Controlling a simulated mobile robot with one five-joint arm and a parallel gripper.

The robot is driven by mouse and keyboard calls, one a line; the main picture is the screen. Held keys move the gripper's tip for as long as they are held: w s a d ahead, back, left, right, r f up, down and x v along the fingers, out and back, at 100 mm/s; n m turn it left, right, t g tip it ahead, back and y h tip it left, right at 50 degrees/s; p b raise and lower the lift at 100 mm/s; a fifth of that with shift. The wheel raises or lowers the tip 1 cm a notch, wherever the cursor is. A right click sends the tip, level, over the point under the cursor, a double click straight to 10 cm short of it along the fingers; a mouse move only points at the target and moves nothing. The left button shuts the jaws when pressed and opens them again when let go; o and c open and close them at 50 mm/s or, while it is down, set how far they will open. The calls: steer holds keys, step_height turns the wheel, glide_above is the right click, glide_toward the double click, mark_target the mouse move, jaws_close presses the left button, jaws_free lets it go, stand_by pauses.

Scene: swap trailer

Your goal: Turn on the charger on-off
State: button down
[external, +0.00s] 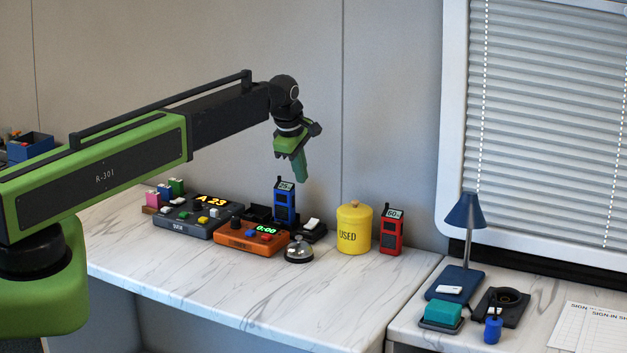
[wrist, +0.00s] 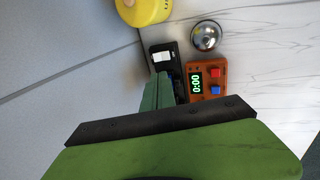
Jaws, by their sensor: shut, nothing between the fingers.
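The charger (external: 318,236) is a black unit at the back of the marble counter, with a white on-off switch (external: 312,223) at its right end. A blue radio (external: 285,205) with a small display stands upright at the charger. In the wrist view the charger (wrist: 171,47) and white switch (wrist: 162,56) show just beyond the finger. My gripper (external: 301,180) is shut and empty, pointing down above the charger and clear of it. In the wrist view my gripper's green finger (wrist: 158,92) hides part of the charger and most of the radio.
An orange timer (external: 240,239) reading 0:00 and a silver bell (external: 299,250) stand in front. A dark console (external: 185,225) is left. A yellow USED canister (external: 354,228) and red radio (external: 391,232) are right. The counter's front strip is clear.

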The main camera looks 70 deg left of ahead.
steer(key=shift+w+a+r, duration=0.15)
steer(key=shift+w+a, duration=0.3)
steer(key=shift+a, duration=0.05)
steer(key=b, duration=1.3)
glide_toward(315, 219)
steer(key=x, duration=0.7)
steer(key=shift+s, duration=0.1)
steer(key=shift+r, duration=0.1)
